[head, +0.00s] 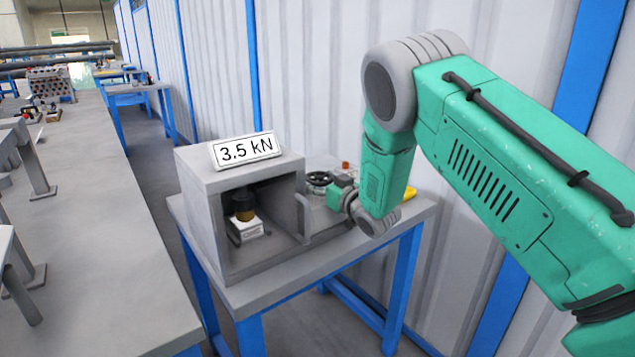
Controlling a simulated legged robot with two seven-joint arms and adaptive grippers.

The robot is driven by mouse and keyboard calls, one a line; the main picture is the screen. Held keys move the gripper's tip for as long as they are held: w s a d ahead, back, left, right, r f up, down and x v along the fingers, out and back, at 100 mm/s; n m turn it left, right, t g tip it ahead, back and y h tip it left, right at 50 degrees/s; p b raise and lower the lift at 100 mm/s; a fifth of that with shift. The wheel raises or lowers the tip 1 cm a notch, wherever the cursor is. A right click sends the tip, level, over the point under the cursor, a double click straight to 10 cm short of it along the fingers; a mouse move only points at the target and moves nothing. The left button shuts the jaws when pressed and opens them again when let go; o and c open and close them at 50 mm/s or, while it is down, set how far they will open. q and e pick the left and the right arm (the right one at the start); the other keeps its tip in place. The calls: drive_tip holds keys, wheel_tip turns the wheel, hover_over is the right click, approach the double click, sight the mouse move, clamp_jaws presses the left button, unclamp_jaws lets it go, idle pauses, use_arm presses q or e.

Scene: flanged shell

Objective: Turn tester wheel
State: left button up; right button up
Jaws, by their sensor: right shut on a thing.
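The tester is a grey box (208,217) with an open front, standing on a small blue-legged table. A sign (246,149) on its top reads 3.5 kN. Inside it a dark and brown cylindrical part (243,206) sits above a white block (246,230). A dark wheel (320,179) lies just right of the box. My right gripper (334,188) reaches in from the right and is shut at the wheel's right side; its fingertips are small and partly hidden. My left gripper is not in view.
The small table (290,287) has a little bare room at its front edge. A yellow item (409,193) lies behind my right wrist. A long grey bench (85,230) runs along the left, and a corrugated wall (320,80) stands close behind.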

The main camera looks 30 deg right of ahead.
drive_tip(key=shift+d+r+y, duration=0.1)
drive_tip(key=shift+y, duration=0.2)
drive_tip(key=shift+n+g+y+p, duration=0.4)
drive_tip(key=shift+n+y+p, duration=0.2)
drive_tip(key=shift+n+y, duration=1)
drive_tip(key=shift+n+g+y, duration=0.8)
drive_tip(key=shift+n+y, duration=0.3)
drive_tip(key=shift+y, duration=1)
drive_tip(key=o, duration=1.1)
drive_tip(key=shift+d, duration=0.1)
